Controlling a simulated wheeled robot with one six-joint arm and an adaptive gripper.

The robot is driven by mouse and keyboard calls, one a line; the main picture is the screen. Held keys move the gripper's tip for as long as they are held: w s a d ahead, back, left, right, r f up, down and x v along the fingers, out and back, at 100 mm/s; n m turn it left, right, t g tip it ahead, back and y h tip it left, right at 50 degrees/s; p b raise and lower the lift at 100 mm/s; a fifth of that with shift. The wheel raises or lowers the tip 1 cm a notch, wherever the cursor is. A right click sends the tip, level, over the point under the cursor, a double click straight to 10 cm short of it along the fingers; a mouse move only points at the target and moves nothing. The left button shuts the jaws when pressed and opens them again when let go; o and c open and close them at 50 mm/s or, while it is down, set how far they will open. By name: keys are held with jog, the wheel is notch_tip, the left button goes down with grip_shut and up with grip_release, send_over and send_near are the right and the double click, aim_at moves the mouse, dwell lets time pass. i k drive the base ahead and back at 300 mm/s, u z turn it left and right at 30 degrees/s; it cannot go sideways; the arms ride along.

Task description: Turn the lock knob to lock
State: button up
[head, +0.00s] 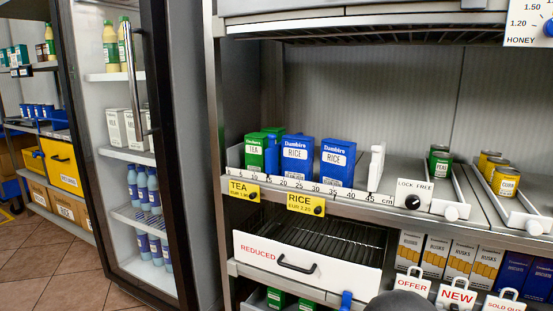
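The lock knob (412,202) is a small round black knob on a white plate (427,187). The plate is marked LOCK on the left and FREE on the right, and it sits at the front edge of the middle shelf. The knob is too small here to tell which word it points to. My gripper is not seen. A dark grey rounded shape at the bottom edge, below the drawer's right end, may be part of my arm, but I cannot tell.
Right of the plate, white trays with knobs (451,213) hold green and yellow cans. To the left stand TEA and RICE boxes (337,161) behind yellow tags. Below is a REDUCED drawer (297,267), with hanging OFFER and NEW tags. A glass-door fridge (128,150) stands left.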

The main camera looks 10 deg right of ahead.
aim_at(412, 202)
jog(key=u, duration=0.5)
jog(key=k, duration=1.2)
jog(key=z, duration=0.2)
jog(key=i, duration=0.75)
jog(key=z, duration=0.35)
